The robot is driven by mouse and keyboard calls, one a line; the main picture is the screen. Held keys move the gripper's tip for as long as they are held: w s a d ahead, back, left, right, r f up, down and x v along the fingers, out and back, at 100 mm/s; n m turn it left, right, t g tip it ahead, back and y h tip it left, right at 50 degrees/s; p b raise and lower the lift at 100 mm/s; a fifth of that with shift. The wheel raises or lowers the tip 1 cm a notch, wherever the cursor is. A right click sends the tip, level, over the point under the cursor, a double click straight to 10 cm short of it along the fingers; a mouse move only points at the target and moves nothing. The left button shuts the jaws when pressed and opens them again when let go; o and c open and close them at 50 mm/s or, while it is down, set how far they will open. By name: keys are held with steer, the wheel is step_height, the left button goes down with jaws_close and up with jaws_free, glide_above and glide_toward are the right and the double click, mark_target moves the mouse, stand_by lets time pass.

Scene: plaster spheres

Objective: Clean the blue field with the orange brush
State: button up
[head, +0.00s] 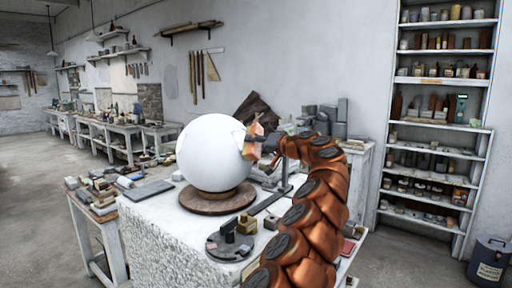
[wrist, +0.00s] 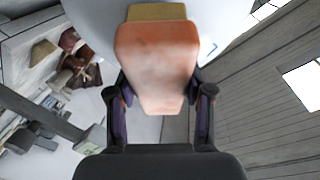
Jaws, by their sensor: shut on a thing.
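A large white plaster sphere (head: 209,152) rests on a round brown wooden base (head: 214,198) on top of a white block. My gripper (head: 266,142) is at the sphere's right side, shut on the orange brush (head: 252,146). In the wrist view, my gripper (wrist: 158,105) has one finger on each side of the orange brush (wrist: 157,60). Its tan bristle end (wrist: 157,12) points to the sphere, whose pale surface (wrist: 95,20) shows behind. I cannot tell whether the bristles touch the sphere.
A dark round turntable-like disc (head: 229,246) and small blocks (head: 247,224) lie on the white block (head: 155,230) in front of the sphere. A side table with several small blocks stands at left.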

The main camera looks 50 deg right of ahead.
steer(key=shift+s+a+f+b, duration=0.1)
steer(key=shift+a+f+b, duration=0.05)
steer(key=shift+f+b, duration=0.2)
steer(key=shift+s+a+f+b, duration=0.2)
steer(key=shift+a+b, duration=0.1)
steer(key=shift+b, duration=0.65)
steer(key=shift+w+r+p, duration=0.1)
steer(key=shift+r+p, duration=0.1)
steer(key=shift+p, duration=0.1)
steer(key=p, duration=0.1)
steer(key=d+r+p, duration=0.1)
steer(key=shift+w+p, duration=0.25)
steer(key=shift+p, duration=0.15)
steer(key=shift+w+d+r+p, duration=0.1)
steer(key=shift+d+r+p, duration=0.1)
steer(key=shift+p, duration=0.3)
steer(key=shift+w+d+p, duration=0.1)
steer(key=shift+p, duration=0.25)
steer(key=d+r+p, duration=0.1)
steer(key=p, duration=0.2)
steer(key=shift+w+d+p, duration=0.1)
steer(key=shift+w+p, duration=0.25)
steer(key=shift+w, duration=0.05)
